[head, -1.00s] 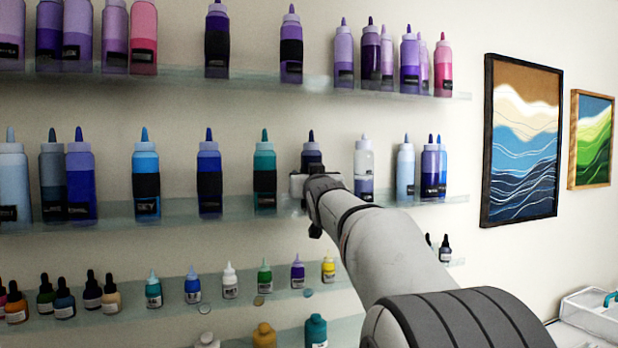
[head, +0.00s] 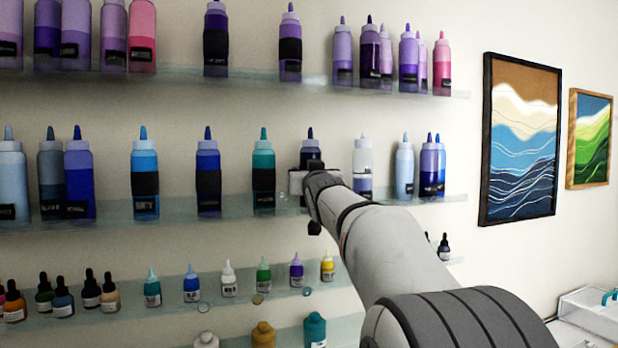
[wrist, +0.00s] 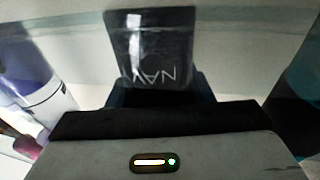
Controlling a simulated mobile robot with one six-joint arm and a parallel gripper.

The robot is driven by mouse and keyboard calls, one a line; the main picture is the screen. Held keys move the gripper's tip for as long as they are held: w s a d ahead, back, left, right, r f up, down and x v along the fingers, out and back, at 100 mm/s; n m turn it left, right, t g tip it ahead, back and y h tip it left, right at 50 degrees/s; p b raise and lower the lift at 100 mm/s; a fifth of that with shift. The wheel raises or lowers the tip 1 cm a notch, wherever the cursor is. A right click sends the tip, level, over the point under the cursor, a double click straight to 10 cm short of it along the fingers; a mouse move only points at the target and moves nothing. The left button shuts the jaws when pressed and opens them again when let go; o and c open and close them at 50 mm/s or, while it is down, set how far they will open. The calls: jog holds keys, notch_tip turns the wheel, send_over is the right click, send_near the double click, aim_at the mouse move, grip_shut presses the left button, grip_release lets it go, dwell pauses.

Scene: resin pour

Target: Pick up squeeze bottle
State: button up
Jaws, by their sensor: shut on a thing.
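The dark navy squeeze bottle (head: 311,151) stands upright at the middle shelf, its nozzle and shoulder showing above my gripper (head: 313,180). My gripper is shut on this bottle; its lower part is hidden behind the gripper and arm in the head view. In the wrist view the bottle (wrist: 155,48) is close ahead, with a black label whose letters look upside down and seem to read NAVY. I cannot tell whether its base touches the shelf.
On the middle shelf (head: 100,217), a teal bottle (head: 263,165) stands left of it and a clear-topped bottle (head: 362,165) close on its right. More bottles line the shelf above; small bottles stand below. Framed pictures (head: 520,140) hang at right.

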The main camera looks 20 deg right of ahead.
aim_at(313, 144)
jog(key=r+p, duration=0.1)
jog(key=r, duration=0.1)
jog(key=r+p, duration=0.2)
jog(key=s+r+p, duration=0.1)
jog(key=r, duration=0.2)
jog(key=shift+r+p, duration=0.1)
jog(key=shift+p, duration=0.25)
jog(key=s+p, duration=0.4)
jog(key=s, duration=1.5)
jog(key=shift+f+p, duration=0.25)
jog(key=shift+p, duration=0.15)
jog(key=o, duration=0.5)
jog(key=shift+a, duration=0.1)
jog(key=shift+c, duration=0.5)
